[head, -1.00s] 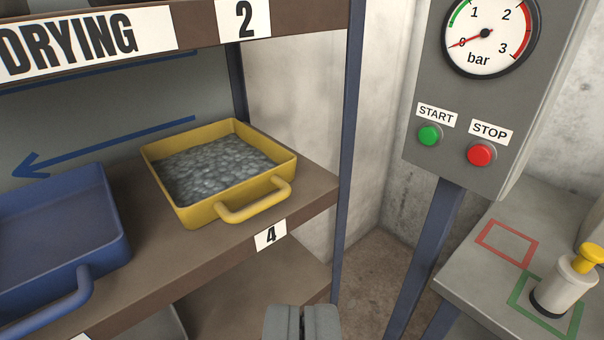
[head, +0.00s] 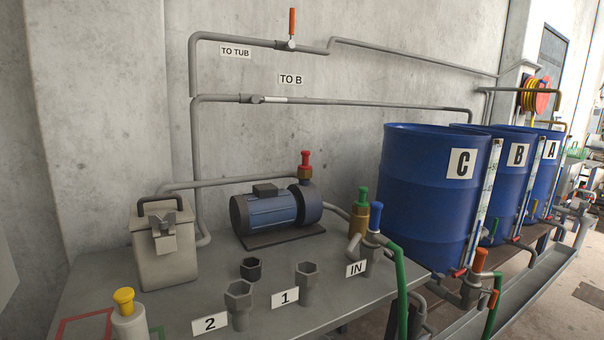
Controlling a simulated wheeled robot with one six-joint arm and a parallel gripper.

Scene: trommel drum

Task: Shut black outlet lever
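I cannot make out a black outlet lever in this view. Three blue drums marked C (head: 425,190), B (head: 508,200) and A (head: 552,150) stand in a row at the right. Small red handles sit low on drum C (head: 457,272) and drum B (head: 514,240). A valve with an upright orange lever (head: 292,22) sits on the TO TUB pipe. A valve with a pale lever lying along the pipe (head: 275,100) sits on the TO B pipe. My gripper is not in view.
A grey bench (head: 105,300) carries a blue pump (head: 270,213), a grey lidded box (head: 163,250), a black cap (head: 251,268), sockets marked 2 (head: 239,300) and 1 (head: 306,285), and a yellow-topped bottle (head: 127,318). A green hose (head: 402,290) hangs in front. Floor shows at lower right.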

